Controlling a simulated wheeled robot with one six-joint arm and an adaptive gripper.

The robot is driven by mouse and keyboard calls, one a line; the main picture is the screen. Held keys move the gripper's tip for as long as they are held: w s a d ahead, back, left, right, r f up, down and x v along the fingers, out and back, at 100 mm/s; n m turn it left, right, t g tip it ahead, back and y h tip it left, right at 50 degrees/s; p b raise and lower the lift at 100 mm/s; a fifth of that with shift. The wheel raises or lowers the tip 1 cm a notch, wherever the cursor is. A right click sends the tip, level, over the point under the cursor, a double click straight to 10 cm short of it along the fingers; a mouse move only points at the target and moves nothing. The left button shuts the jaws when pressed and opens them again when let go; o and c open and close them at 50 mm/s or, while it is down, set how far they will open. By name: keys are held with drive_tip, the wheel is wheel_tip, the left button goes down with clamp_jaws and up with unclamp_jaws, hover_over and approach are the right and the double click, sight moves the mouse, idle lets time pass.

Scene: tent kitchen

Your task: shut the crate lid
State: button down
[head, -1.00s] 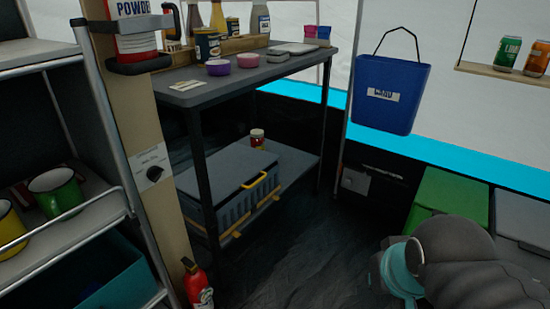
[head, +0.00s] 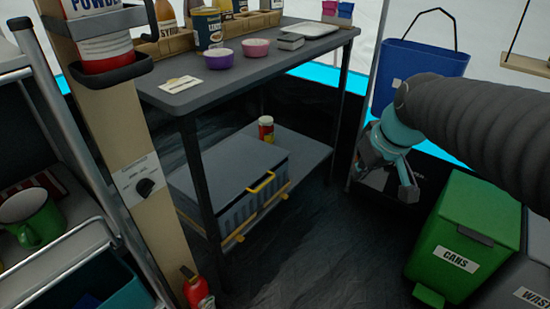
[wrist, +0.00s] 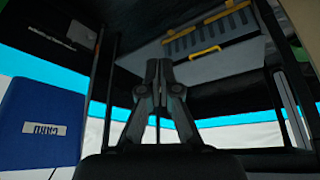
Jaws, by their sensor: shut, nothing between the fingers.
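The crate (head: 238,211) is a ribbed grey-blue box on the lower shelf of the dark table. Its grey lid (head: 222,170) lies flat or nearly flat across the top; I cannot tell whether a gap is left. The crate (wrist: 195,43) also shows at the top of the wrist view, which looks inverted. My gripper (wrist: 158,73) is shut and empty, its fingertips together. In the head view it hangs right of the table, apart from the crate.
A red jar (head: 266,130) stands on the shelf behind the crate. Table legs (head: 205,190) flank the shelf. A green cans bin (head: 465,228) and a blue bucket (head: 410,62) are at the right. The dark floor (head: 320,250) before the shelf is clear.

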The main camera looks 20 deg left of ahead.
drive_tip(key=w+a+f+n+g+y+p, duration=0.1)
drive_tip(key=w+a+n+p, duration=0.15)
drive_tip(key=w+a, duration=0.65)
drive_tip(key=n+g+y, duration=0.1)
drive_tip(key=n, duration=0.3)
hover_over(268, 182)
drive_tip(key=f, duration=1.6)
drive_tip(key=shift+a, duration=0.2)
drive_tip(key=shift+d+f+b, duration=0.2)
drive_tip(key=shift+f+b, duration=0.1)
drive_tip(key=shift+f, duration=0.25)
drive_tip(key=f+b, duration=0.2)
drive_tip(key=b, duration=0.1)
drive_tip(key=f+b, duration=0.1)
drive_tip(key=f, duration=0.1)
drive_tip(key=shift+s+d, duration=0.15)
drive_tip(key=shift+d, duration=0.2)
